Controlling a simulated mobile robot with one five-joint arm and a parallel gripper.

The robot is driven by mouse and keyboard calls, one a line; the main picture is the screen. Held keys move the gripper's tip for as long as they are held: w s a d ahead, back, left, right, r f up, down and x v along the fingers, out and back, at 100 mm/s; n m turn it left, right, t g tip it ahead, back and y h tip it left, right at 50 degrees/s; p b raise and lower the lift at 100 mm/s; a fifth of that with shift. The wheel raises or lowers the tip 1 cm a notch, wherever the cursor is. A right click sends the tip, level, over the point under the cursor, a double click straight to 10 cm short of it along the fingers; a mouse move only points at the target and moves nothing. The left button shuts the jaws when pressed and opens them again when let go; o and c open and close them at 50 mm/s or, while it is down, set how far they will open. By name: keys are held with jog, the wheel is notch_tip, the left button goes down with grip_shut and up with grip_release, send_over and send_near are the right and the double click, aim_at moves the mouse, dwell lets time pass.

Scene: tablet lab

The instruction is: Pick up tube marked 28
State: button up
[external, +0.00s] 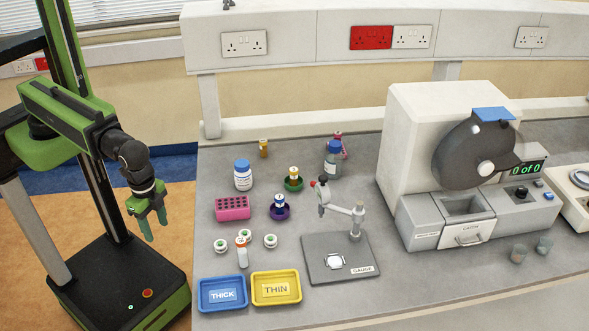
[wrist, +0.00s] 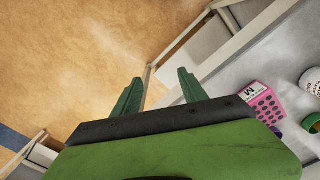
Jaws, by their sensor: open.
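No number 28 is readable on any tube. A white tube with an orange cap (external: 242,255) stands behind the trays. A tube with a yellow cap (external: 294,173) stands in a green holder, and another with a white cap (external: 279,201) is in a purple holder. A small amber tube (external: 263,148) stands farther back. My gripper (external: 155,227) is open and empty, pointing down beside the bench's left edge, well apart from the tubes. Its two green fingers also show apart in the wrist view (wrist: 160,80), with floor and the bench edge beyond.
A pink rack (external: 232,214), a blue THICK tray (external: 219,307) and a yellow THIN tray (external: 258,300) lie near the bench's left side. The pink rack also shows in the wrist view (wrist: 266,98).

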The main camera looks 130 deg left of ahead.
jog(key=w+n, duration=0.5)
jog(key=w, duration=0.1)
notch_tip(320, 180, up, 13)
jog(key=n+p, duration=1)
jog(key=p, duration=0.3)
send_over(246, 251)
jog(key=a, duration=0.1)
jog(key=f+b, duration=1.2)
jog(key=s+f+b, duration=0.1)
jog(key=f+b, duration=0.4)
jog(key=shift+a+f+b, duration=0.15)
jog(key=shift+f+b, duration=0.25)
jog(key=shift+r, duration=0.15)
jog(key=shift+c, duration=0.2)
grip_shut()
